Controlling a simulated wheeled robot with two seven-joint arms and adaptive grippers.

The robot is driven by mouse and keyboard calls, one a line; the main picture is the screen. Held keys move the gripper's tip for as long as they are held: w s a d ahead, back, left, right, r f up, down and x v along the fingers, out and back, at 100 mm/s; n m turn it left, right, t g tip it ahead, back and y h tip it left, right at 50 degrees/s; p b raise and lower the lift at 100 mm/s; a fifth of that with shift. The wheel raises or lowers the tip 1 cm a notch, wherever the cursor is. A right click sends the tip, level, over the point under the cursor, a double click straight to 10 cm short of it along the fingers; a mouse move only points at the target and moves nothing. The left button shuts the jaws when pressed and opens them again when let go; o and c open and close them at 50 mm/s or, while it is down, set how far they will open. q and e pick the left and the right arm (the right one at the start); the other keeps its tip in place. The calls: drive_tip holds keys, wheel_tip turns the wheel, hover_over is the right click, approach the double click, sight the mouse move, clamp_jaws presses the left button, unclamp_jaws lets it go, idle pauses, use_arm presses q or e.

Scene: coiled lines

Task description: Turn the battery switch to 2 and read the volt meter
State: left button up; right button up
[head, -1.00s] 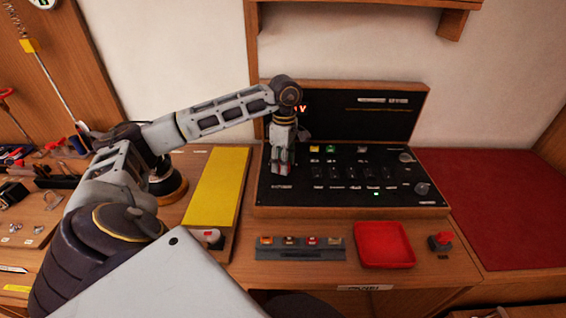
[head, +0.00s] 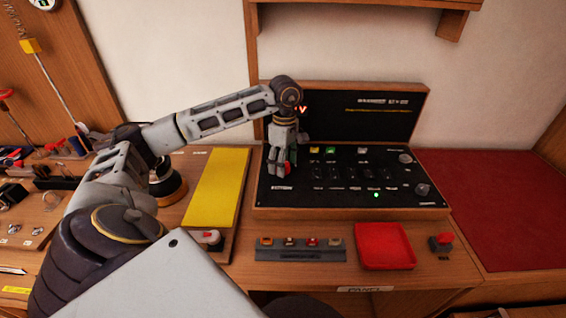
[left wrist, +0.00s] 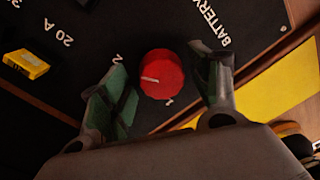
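The red battery switch (left wrist: 161,74) is a round knob with a white pointer line, on the black panel beside the word BATTERY. In the left wrist view the line lies on its left side, between the marks 2 (left wrist: 117,57) and 1 (left wrist: 169,101). My left gripper (left wrist: 163,88) is open, its green-padded fingers on either side of the knob with visible gaps. In the head view my left gripper (head: 281,170) is low over the panel's left part. The volt meter shows only a red V (head: 303,109); my wrist hides the digits. My right gripper is not in view.
The panel (head: 350,205) has several more switches and a green light (head: 376,195). In front are a fuse strip (head: 300,254), a red tray (head: 385,262) and a red button (head: 441,241). A yellow board (head: 216,190) lies left; a red mat (head: 500,210) lies right.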

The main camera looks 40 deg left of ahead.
use_arm(q)
wheel_tip(320, 180, up, 12)
drive_tip(key=shift+w+f, duration=0.15)
drive_tip(key=shift+w, duration=0.2)
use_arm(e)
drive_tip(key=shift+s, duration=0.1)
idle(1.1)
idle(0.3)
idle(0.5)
